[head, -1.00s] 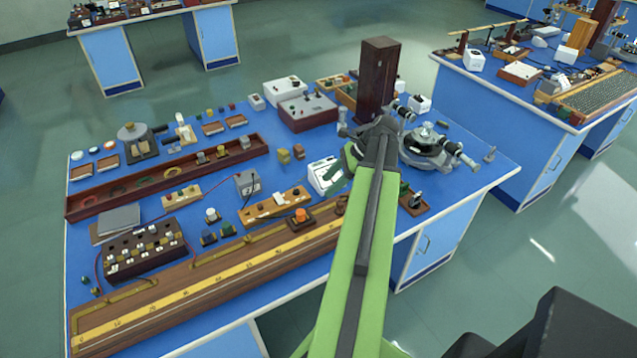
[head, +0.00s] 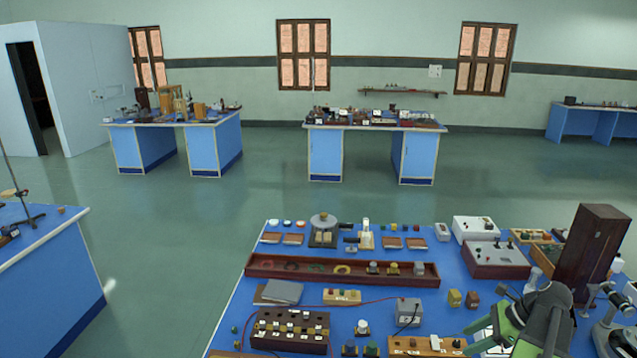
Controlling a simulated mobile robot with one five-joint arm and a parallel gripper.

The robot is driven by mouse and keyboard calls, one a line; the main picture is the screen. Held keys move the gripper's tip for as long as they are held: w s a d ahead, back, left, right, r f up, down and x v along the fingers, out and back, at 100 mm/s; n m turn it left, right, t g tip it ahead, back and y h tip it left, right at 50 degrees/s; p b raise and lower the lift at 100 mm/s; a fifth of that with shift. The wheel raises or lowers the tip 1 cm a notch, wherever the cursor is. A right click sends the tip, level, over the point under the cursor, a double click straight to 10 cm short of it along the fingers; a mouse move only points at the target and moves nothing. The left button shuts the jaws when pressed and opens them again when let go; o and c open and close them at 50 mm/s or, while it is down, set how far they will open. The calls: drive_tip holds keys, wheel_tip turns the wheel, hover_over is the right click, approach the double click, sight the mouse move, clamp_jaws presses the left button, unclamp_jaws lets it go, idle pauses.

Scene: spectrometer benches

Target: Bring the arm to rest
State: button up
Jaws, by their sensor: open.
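My arm (head: 545,318) shows at the lower right as a dark joint with green links, over the right part of the blue bench (head: 228,325). I cannot make out my gripper's fingers; the end of the arm is hidden or cut off by the lower edge. The parts of the arm in view hold nothing that I can see. A tall dark wooden box (head: 592,250) stands behind and to the right of the arm. A metal instrument (head: 615,325) is partly cut off at the right edge.
The near bench is crowded: a long reddish tray (head: 340,283), a switch box (head: 497,258), a dark resistance box (head: 290,345), a grey meter (head: 409,312). Other benches stand at the left (head: 60,290) and far back (head: 325,155). Open floor (head: 190,230) lies between them.

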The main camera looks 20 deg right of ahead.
drive_tip(key=w+a+n+g, duration=0.25)
drive_tip(key=w+a, duration=0.65)
drive_tip(key=a, duration=0.5)
drive_tip(key=w+a+f+n+g+h, duration=0.1)
drive_tip(key=a+f+n+h, duration=0.2)
drive_tip(key=a+n, duration=0.8)
drive_tip(key=w+a+f+n+g+h, duration=0.1)
drive_tip(key=a+f+n+h, duration=0.1)
drive_tip(key=a+n, duration=1)
drive_tip(key=a+b, duration=0.1)
drive_tip(key=a, duration=0.3)
drive_tip(key=shift+w+f+h, duration=0.3)
drive_tip(key=shift+f+h, duration=0.1)
